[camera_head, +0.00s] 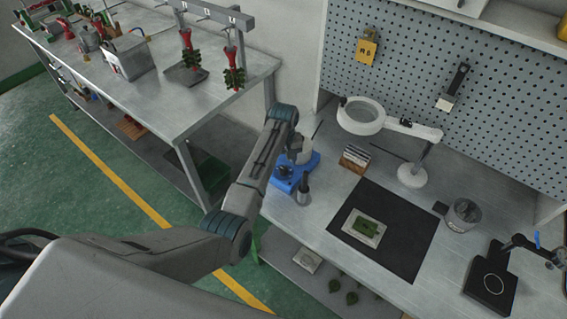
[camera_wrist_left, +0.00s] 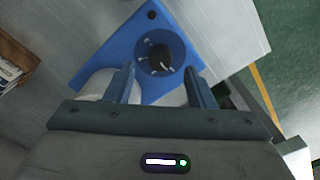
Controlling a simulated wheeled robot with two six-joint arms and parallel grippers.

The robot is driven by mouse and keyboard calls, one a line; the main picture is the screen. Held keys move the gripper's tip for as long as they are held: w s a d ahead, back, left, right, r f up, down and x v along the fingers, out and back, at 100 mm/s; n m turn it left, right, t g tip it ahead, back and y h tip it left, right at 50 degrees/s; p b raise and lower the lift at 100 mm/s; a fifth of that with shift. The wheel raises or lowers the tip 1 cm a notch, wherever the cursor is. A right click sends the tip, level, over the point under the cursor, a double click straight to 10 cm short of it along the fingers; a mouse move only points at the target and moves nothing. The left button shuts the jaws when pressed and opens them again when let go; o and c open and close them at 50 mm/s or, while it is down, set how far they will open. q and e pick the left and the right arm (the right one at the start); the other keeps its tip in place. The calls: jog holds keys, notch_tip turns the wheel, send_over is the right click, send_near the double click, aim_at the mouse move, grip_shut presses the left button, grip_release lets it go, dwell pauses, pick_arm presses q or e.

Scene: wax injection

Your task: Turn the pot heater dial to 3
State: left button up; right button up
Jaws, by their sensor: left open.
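The pot heater's blue base (camera_head: 310,163) stands on the left part of the workbench, with a pale pot (camera_head: 305,152) on it. In the left wrist view the blue base (camera_wrist_left: 108,58) carries a round dark dial (camera_wrist_left: 160,55) with light marks, too small to read. My left gripper (camera_wrist_left: 159,86) is open, its two fingers apart on either side of the dial's lower part in that view. I cannot tell whether they touch it. In the head view my left gripper (camera_head: 290,143) is over the heater, partly hidden by my arm. My right gripper is not in view.
A small dark upright object (camera_head: 303,189) stands at the heater's front. A wooden rack (camera_head: 354,158), a magnifier lamp (camera_head: 362,115) and a black mat (camera_head: 400,250) lie to the right. Another metal table (camera_head: 150,95) stands at the left. A pegboard (camera_head: 490,90) closes the back.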

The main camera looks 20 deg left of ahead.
aim_at(284, 169)
pick_arm(q)
jog(key=shift+f, duration=1.6)
jog(key=shift+c, duration=0.2)
jog(key=c, duration=0.9)
jog(key=shift+p, duration=0.3)
